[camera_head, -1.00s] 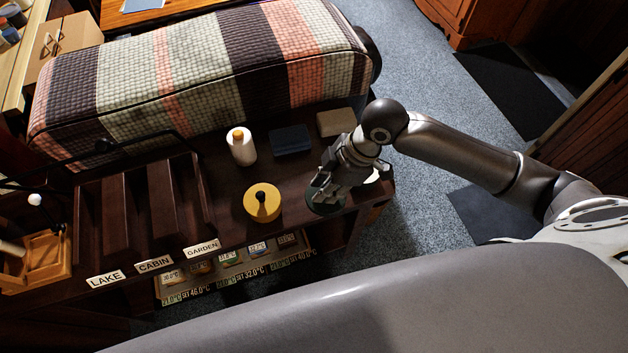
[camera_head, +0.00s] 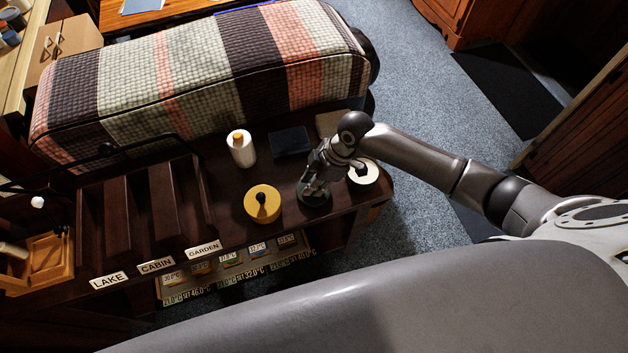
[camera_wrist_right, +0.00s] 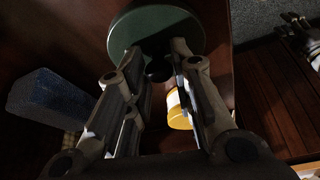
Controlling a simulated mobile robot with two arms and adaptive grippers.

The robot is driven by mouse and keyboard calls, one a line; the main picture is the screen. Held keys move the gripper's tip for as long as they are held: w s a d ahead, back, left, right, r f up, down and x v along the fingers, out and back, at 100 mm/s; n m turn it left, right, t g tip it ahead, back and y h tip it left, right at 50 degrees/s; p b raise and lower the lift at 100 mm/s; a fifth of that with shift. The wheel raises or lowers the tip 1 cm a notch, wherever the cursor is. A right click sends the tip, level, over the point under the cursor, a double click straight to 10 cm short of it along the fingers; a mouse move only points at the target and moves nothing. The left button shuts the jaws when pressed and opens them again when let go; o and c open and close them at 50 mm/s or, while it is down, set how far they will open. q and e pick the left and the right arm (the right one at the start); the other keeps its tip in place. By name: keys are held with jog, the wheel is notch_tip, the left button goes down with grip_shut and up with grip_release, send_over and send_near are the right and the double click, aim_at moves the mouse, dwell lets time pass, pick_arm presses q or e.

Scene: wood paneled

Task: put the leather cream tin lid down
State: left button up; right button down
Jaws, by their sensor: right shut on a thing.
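My right gripper (camera_head: 316,186) is shut on the small black knob (camera_wrist_right: 158,69) of a dark green round lid (camera_head: 312,198). The green lid (camera_wrist_right: 160,27) also shows in the right wrist view, past my fingertips. It is at or just above the dark table top; I cannot tell if it touches. An open round tin (camera_head: 364,172) with a pale filling and a dark green rim stands to the right of my gripper, partly behind my arm. My left gripper is not in view.
A yellow round tin with a black knob (camera_head: 262,204) stands left of the green lid. A white spool-like bottle (camera_head: 241,149) and a dark blue block (camera_head: 289,141) stand behind. Slots labelled LAKE, CABIN and GARDEN (camera_head: 203,249) are at left. The table's front edge is close.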

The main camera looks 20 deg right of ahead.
jog(key=shift+f, duration=0.2)
jog(key=shift+f, duration=0.15)
jog(key=c, duration=1.3)
grip_release()
jog(key=shift+o, duration=0.2)
jog(key=shift+r, duration=0.2)
jog(key=v, duration=1.2)
jog(key=shift+b, duration=0.35)
jog(key=shift+a, duration=0.1)
